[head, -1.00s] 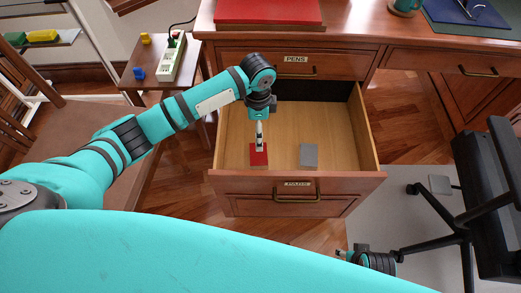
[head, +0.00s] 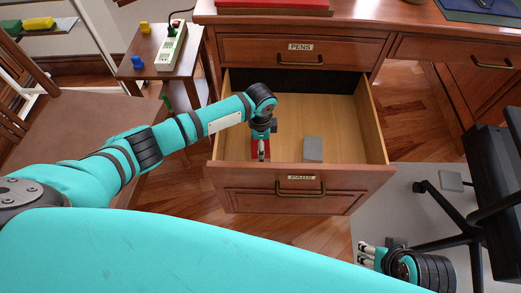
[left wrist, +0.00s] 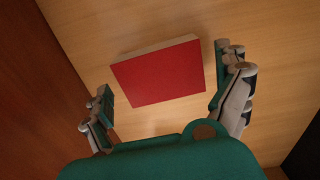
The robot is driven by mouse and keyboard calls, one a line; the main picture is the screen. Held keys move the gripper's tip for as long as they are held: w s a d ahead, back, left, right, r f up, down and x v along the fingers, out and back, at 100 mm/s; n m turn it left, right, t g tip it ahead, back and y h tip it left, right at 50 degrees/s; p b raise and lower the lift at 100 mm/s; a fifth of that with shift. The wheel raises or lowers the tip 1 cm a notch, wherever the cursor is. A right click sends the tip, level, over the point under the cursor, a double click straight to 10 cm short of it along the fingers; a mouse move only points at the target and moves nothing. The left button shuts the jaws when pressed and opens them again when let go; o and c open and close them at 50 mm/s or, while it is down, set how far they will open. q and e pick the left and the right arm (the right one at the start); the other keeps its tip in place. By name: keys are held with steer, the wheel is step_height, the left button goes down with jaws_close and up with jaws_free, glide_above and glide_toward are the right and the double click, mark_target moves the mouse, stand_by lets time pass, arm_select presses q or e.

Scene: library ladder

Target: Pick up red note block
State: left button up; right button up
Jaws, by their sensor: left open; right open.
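The red note block (head: 268,144) lies flat in the open drawer, near its front left. In the left wrist view the block (left wrist: 160,74) shows its red top and a pale side. My left gripper (head: 261,151) is over the block and partly hides it in the head view. In the left wrist view my left gripper (left wrist: 165,70) is open, with one finger on each side of the block and gaps between; contact does not show. My right gripper (head: 370,252) is open and empty at the lower right, outside the drawer.
A grey block (head: 313,149) lies right of the red one in the drawer (head: 377,125). The drawer's walls and front panel (head: 340,178) surround the blocks. A side table (head: 150,66) with a power strip (head: 172,47) stands at left, a black chair (head: 490,200) at right.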

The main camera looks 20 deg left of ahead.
arm_select(q)
steer(key=shift+f, duration=0.7)
steer(key=c, duration=1)
steer(key=shift+r, duration=0.15)
